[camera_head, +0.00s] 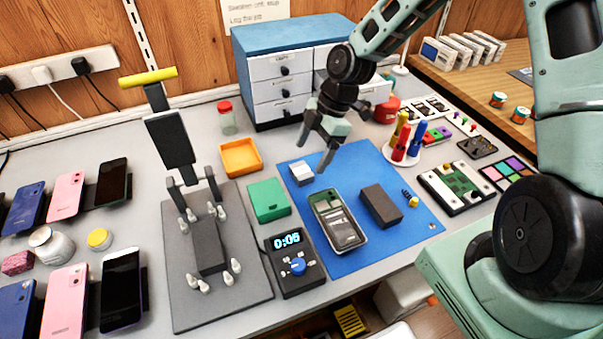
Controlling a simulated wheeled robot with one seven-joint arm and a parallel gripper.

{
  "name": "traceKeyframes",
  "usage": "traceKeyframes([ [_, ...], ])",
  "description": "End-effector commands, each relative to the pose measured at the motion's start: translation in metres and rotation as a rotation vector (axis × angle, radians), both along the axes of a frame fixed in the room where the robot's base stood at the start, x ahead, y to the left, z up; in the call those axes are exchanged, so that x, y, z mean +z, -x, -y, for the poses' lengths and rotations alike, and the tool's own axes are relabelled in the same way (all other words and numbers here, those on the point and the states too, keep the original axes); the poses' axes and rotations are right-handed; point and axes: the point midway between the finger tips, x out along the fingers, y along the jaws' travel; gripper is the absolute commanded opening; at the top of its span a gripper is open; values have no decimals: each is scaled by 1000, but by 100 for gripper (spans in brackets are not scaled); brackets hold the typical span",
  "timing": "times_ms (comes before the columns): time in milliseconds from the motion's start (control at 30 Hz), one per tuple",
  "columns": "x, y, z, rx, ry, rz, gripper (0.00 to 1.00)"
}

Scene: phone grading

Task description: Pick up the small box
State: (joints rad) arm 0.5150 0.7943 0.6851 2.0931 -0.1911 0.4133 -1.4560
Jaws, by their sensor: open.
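A small pale grey-white box (301,173) sits near the left edge of the blue mat (345,262). My gripper (314,158) is open above the mat, fingers pointing down, just above and to the right of this box in the picture. Nothing shows between its fingers. Other boxes are in view: a green box (268,201) at the mat's left edge, a dark brown box (381,207) on the mat, and a small pink patterned box (18,263) at the far left. I cannot tell for certain which one the task names.
An opened phone (338,221) lies on the mat. A timer (294,262) and a grey press stand (180,310) are to the left. An orange tray (240,157) and a blue drawer cabinet (245,45) stand behind. A tool holder (402,156) is at right.

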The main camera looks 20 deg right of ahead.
Motion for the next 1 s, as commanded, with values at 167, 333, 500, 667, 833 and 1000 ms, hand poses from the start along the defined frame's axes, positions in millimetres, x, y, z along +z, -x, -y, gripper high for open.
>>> traceKeyframes([
  [167, -19, 1, -11, 2, -1, -2, 80],
  [333, -40, 1, -20, 0, -1, -2, 80],
  [500, -47, 1, -23, -1, 0, 0, 80],
  [667, -46, 1, -23, -1, 0, 1, 80],
  [833, -46, 1, -23, -1, 0, 0, 33],
  [1000, -46, 1, -23, -1, 0, 0, 32],
])
